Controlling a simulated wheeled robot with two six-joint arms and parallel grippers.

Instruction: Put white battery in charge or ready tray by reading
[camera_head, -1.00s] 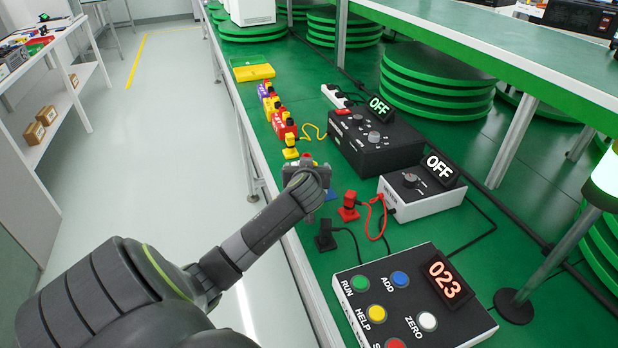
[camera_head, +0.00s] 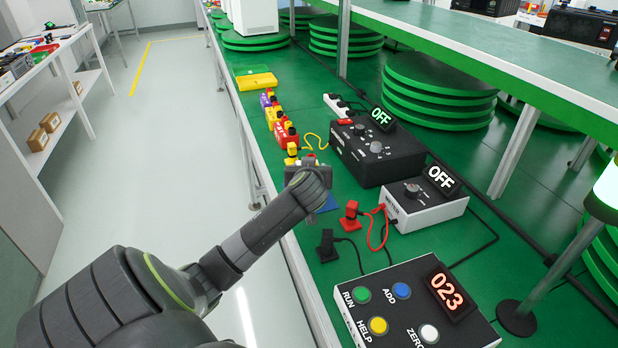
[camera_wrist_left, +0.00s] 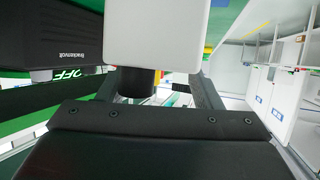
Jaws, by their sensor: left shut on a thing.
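In the left wrist view, a white block (camera_wrist_left: 157,32), which looks like the white battery, fills the top middle between the fingers of my left gripper (camera_wrist_left: 158,78). The gripper is shut on it. A dark round part (camera_wrist_left: 137,82) shows below the block. In the head view my left wrist hides the block and most of the gripper, over the bench's left edge. A yellow tray (camera_head: 257,82) and a green tray (camera_head: 250,69) lie farther back. The white meter box (camera_head: 424,206) has a display (camera_head: 440,179) reading OFF. My right gripper is not in view.
Several coloured batteries (camera_head: 275,115) line the left edge. A black box (camera_head: 376,152) also reads OFF. Red (camera_head: 349,215) and black (camera_head: 326,247) plugs stand near the meter. A button panel (camera_head: 411,305) reads 023. A blue patch (camera_head: 328,204) lies beside my wrist.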

